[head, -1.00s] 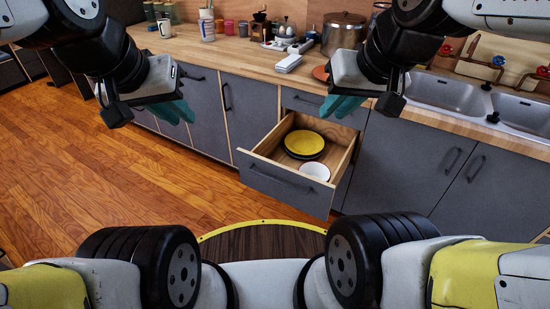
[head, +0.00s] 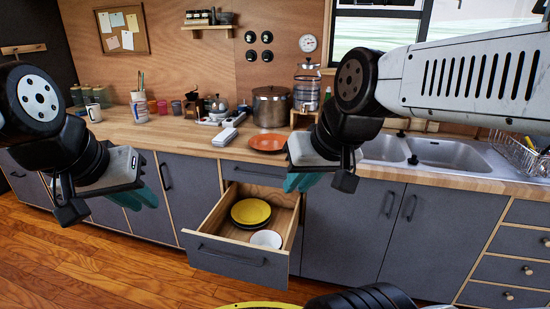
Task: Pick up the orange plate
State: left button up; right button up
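The orange plate (head: 268,143) lies flat on the wooden countertop, in front of a large metal pot. My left gripper (head: 143,197) hangs in front of the cabinets at the left, well away from the plate. Its two teal fingers show apart, with nothing between them. My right gripper (head: 302,182) is lower in the picture and slightly right of the plate, not touching it. Its teal fingers look apart and empty, though partly hidden by the gripper body.
An open drawer (head: 207,217) juts out below the counter, holding a yellow plate (head: 251,211) and a white bowl (head: 266,239). The metal pot (head: 271,107) stands behind the orange plate. A white box (head: 228,134) lies left of it. A sink (head: 450,152) is at the right.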

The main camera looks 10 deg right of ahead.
aim_at(266, 142)
jog(key=z, duration=0.4)
jog(key=i+j+u, duration=0.5)
jog(key=i+u, duration=0.35)
jog(key=i, duration=0.15)
